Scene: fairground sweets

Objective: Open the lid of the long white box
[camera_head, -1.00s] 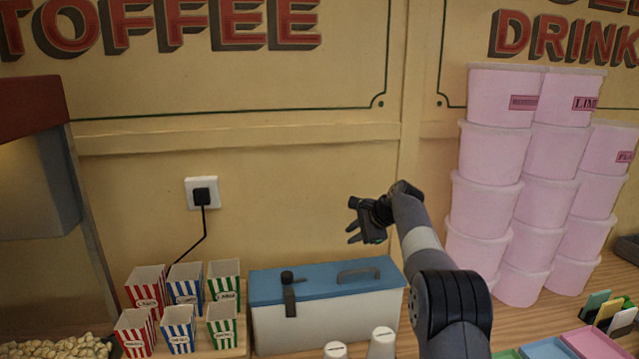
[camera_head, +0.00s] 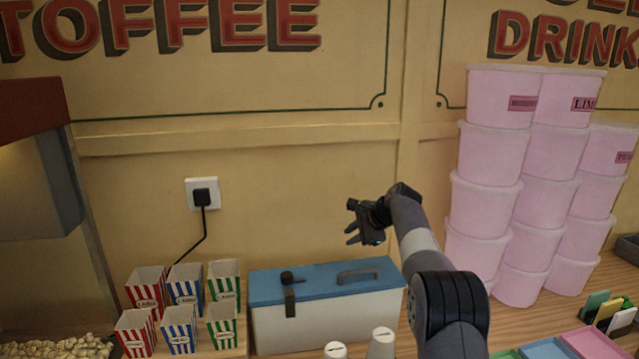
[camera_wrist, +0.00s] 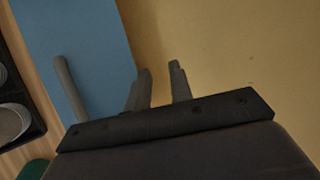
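The long white box (camera_head: 335,318) stands on the counter against the wall, with its blue lid (camera_head: 320,282) closed on top. The lid carries a grey bar handle (camera_head: 358,273) on its right half, and a dark latch (camera_head: 289,290) hangs over the front on the left. My gripper (camera_head: 352,226) is above the box's right part, clear of the lid and empty. Its two fingers (camera_wrist: 160,80) stand apart in the wrist view. There the blue lid (camera_wrist: 95,50) fills the left, with the handle (camera_wrist: 69,90) lying left of the fingers, untouched.
Striped popcorn cartons (camera_head: 181,328) stand close to the box's left. Stacked pink tubs (camera_head: 490,190) rise to the right of my arm. Two white shakers (camera_head: 382,343) stand in front of the box. The wall (camera_head: 300,190) is close behind.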

